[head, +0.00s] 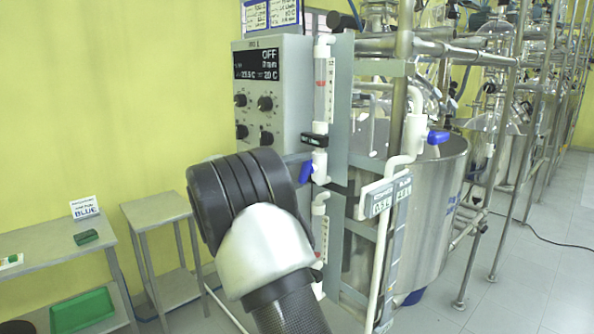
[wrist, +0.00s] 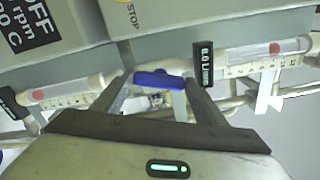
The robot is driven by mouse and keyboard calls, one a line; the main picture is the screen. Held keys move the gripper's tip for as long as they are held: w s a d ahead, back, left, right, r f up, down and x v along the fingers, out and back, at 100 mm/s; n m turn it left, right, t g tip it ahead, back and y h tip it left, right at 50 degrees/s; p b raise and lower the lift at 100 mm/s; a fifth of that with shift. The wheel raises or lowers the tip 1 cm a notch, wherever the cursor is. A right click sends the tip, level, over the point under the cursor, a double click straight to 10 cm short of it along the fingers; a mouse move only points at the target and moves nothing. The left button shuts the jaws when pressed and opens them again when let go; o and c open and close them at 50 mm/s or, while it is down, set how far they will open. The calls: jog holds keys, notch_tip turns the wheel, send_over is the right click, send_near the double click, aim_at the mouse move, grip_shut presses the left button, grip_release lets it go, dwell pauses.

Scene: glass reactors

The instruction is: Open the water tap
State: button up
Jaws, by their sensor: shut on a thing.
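A blue tap handle (wrist: 160,79) sits between the two dark fingertips of my gripper (wrist: 158,84) in the wrist view, and the gripper is shut on it. In the head view a blue handle (head: 306,172) shows on the white flow-meter pipe, just right of my arm's dark wrist. My fingers are hidden there behind the arm. The black flow display (wrist: 206,64) beside the handle reads about 0.0 L/min. The clear flow tube (wrist: 270,54) holds a red float.
A grey control box (head: 272,95) with knobs and an "OFF" screen stands behind the pipe. A second blue handle (head: 437,137) is on a white pipe by the steel vessel (head: 440,200). Metal tables (head: 155,209) stand at left.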

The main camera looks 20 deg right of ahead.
jog(key=shift+n+p, duration=0.5)
jog(key=shift+n, duration=1.1)
jog(key=o, duration=1.1)
jog(key=shift+c, duration=0.2)
jog(key=shift+a, duration=0.15)
jog(key=b+v, duration=0.2)
jog(key=v, duration=1.5)
